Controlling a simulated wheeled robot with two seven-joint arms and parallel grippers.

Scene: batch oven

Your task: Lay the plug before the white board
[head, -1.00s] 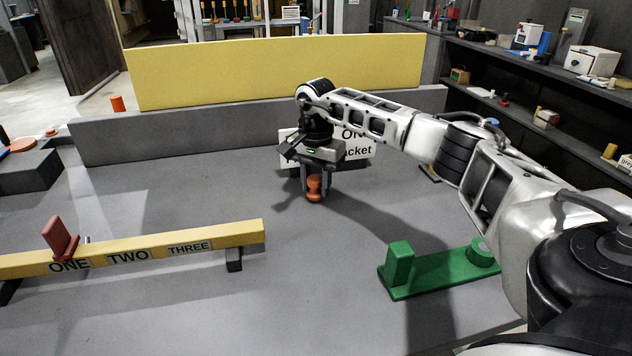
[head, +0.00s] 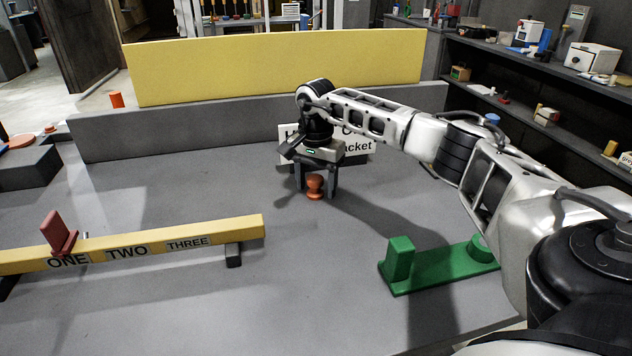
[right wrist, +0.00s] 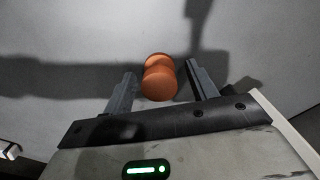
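The orange plug (head: 314,187) stands upright on the grey table, just in front of the white board (head: 360,148). The board carries black lettering and is partly hidden behind my right gripper. My right gripper (head: 317,186) points down over the plug with its fingers spread on either side. In the right wrist view the plug (right wrist: 160,78) lies between the two open fingertips (right wrist: 163,85), with a gap on both sides. My left gripper is not in view.
A green block fixture (head: 430,270) lies at the right. A yellow rail (head: 215,233) marked ONE, TWO, THREE holds a red piece (head: 58,235) at the left. A grey ledge and yellow panel (head: 270,70) close off the back. The table's middle is clear.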

